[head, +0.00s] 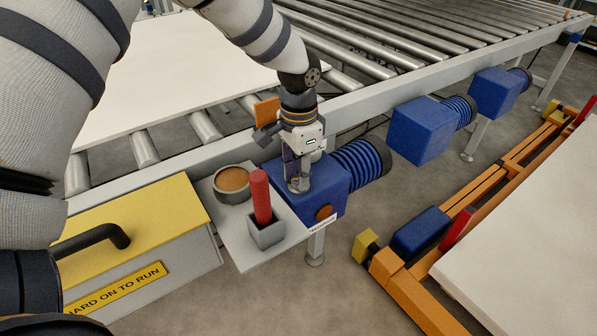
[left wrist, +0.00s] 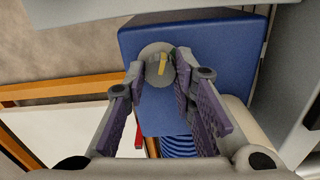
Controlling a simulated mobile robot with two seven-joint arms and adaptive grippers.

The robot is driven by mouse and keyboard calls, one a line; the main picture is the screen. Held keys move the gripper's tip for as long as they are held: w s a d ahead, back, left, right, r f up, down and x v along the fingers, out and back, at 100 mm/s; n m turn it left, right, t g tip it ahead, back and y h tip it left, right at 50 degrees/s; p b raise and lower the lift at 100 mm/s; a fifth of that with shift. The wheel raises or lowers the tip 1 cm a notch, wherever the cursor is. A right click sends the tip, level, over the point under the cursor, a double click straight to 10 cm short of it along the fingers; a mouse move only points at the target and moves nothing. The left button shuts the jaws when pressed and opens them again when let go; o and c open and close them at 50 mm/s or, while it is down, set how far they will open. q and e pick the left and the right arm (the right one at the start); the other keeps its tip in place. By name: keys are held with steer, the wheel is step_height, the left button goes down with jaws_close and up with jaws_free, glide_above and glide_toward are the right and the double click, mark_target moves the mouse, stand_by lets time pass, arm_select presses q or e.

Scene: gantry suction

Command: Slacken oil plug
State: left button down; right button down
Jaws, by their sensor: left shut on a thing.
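The oil plug, a grey round piece with a yellow mark, sits on top of a blue gearbox (head: 335,187). In the left wrist view the plug (left wrist: 157,62) lies at the fingertips, against the blue gearbox top (left wrist: 215,50). My left gripper (head: 299,185) comes down from above, its fingers pointing at the gearbox top. In the left wrist view its two fingers (left wrist: 159,80) are on either side of the plug and shut on it. The fingers hide part of the plug. I cannot tell whether the plug has turned. My right gripper is not in view.
A grey shelf (head: 236,243) beside the gearbox holds a bowl (head: 233,193) of brown stuff and a red cylinder (head: 260,192) in a square holder. A yellow guard (head: 150,215) stands left. The roller conveyor (head: 380,72) runs behind. An orange frame (head: 395,285) is at right.

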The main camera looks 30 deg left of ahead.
arm_select(q)
steer(key=n+p, duration=0.1)
steer(key=n, duration=0.1)
steer(key=shift+r+n, duration=0.1)
steer(key=shift+n, duration=2)
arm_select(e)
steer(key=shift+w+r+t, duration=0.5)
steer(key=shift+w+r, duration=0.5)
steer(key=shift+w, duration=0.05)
arm_select(q)
steer(key=shift+f, duration=0.2)
steer(key=c, duration=1.3)
jaws_free()
step_height(320, 180, up, 12)
steer(key=shift+r, duration=0.1)
